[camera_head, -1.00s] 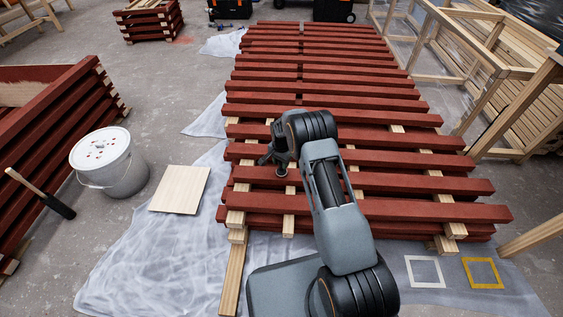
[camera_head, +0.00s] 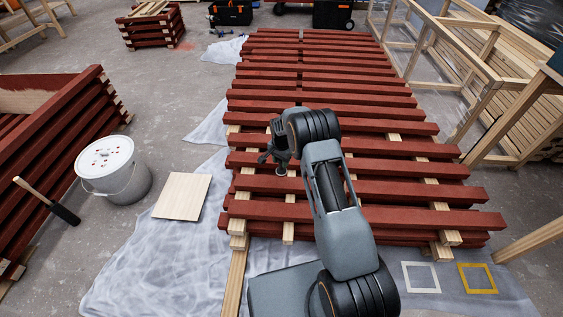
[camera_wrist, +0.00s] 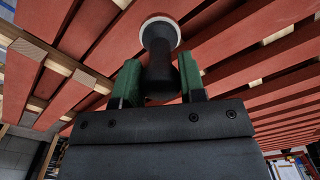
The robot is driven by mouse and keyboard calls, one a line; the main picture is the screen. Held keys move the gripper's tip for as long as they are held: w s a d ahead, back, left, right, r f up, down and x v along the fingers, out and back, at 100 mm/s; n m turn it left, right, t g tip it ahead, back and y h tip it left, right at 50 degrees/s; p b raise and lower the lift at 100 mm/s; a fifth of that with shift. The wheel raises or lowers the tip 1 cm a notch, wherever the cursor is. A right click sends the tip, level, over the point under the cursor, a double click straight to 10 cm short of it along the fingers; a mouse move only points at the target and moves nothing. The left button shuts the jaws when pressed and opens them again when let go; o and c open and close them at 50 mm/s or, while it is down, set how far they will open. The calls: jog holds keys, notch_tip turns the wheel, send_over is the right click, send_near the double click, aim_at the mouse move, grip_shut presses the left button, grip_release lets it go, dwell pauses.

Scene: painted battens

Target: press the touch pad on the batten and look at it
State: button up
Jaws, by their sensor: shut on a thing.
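My gripper (camera_wrist: 160,88) has green fingertips and is shut on the touch pad (camera_wrist: 158,42). The pad has a black handle and a round head with a pale rim and a reddish middle. In the head view my gripper (camera_head: 277,158) is over the near left part of the stacked red battens (camera_head: 390,187). There the pad is too small and dark to make out well. In the wrist view red battens (camera_wrist: 255,62) lie behind the pad's head. I cannot tell whether the head touches a batten.
Another red stack (camera_head: 70,125) is at far left. A timber frame (camera_head: 480,110) is at right. Plastic sheeting (camera_head: 150,270) covers the near floor.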

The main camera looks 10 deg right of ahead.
dwell(0.6)
jog(key=shift+n, duration=0.5)
jog(key=s+r+n, duration=0.4)
jog(key=s, duration=0.3)
jog(key=s+r+n, duration=0.5)
jog(key=s, duration=0.3)
notch_tip(320, 180, up, 25)
jog(key=s+p, duration=0.1)
jog(key=p, duration=3)
jog(key=shift+s+p, duration=0.35)
jog(key=shift+s, duration=0.05)
jog(key=shift+r, duration=0.25)
